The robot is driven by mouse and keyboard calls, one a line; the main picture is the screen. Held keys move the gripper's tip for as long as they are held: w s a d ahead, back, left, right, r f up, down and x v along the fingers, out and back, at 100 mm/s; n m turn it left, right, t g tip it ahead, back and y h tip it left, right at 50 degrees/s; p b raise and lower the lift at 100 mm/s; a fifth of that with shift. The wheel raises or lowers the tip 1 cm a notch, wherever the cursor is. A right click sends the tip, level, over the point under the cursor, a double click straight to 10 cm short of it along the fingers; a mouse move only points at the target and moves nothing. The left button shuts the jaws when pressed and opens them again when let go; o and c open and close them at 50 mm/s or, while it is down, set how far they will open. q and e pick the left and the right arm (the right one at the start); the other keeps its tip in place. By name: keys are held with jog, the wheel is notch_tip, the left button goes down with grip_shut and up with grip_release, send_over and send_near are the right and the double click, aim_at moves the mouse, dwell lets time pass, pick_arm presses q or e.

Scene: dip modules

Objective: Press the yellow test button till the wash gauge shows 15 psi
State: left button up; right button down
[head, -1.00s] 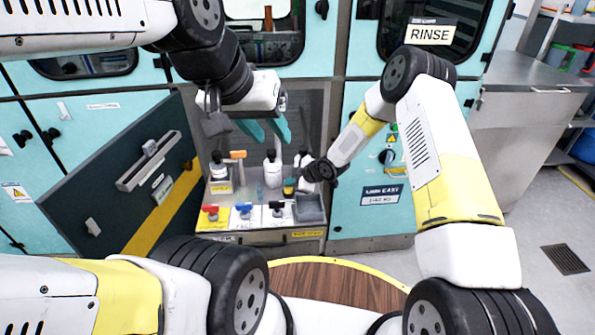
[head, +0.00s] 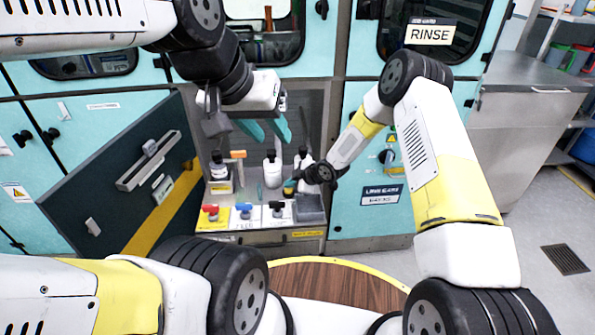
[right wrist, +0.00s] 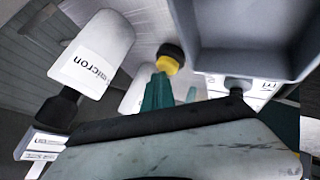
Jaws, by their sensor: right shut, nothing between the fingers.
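A yellow button (right wrist: 168,66) with a black part beside it shows in the right wrist view, just beyond the teal fingertips of my right gripper (right wrist: 160,90). The fingers are together and empty, and their tips overlap the button's lower edge in the picture. I cannot tell if they touch it. In the head view my right gripper (head: 289,187) reaches into the open bay, beside the white bottles, and hides the button. My left gripper (head: 275,138) hangs higher in front of the bay, its teal fingers apart and empty. I cannot make out a wash gauge or its reading.
Valves with red, blue (head: 245,210) and black handles stand at the bay's front, with a grey tray (head: 310,208) to their right. White bottles (head: 272,170) stand behind. An open dark door (head: 130,180) flanks the left. A round wooden top (head: 340,283) lies in front.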

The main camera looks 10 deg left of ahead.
aim_at(291, 190)
jog(key=shift+r, duration=1)
jog(key=shift+r, duration=2.5)
